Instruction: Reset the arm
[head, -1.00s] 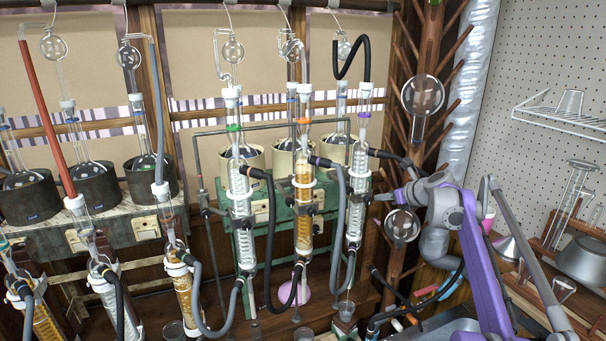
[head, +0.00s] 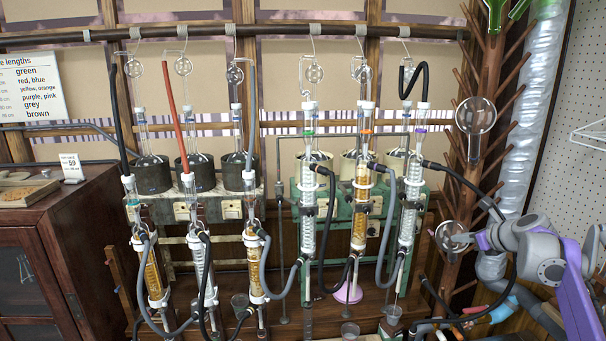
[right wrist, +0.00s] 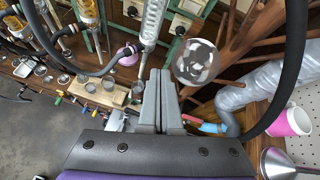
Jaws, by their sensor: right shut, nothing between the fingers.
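My right arm reaches in from the right edge in the head view. My right gripper (head: 480,241) is shut and empty beside a round clear flask (head: 452,236) hanging on the wooden peg rack. In the right wrist view the shut fingers (right wrist: 158,75) point away over the bench, and the round flask (right wrist: 197,62) is just right of their tips; I cannot tell whether they touch. The nearest glass column, with a purple ring (head: 408,220), stands left of the gripper, apart from it. My left gripper is not in view.
A black hose (head: 455,174) runs from the column toward my right arm, and one curves close by in the wrist view (right wrist: 292,70). A silver duct (head: 535,100) stands behind. A pink cup (right wrist: 290,121) and a metal funnel (right wrist: 285,165) are at right.

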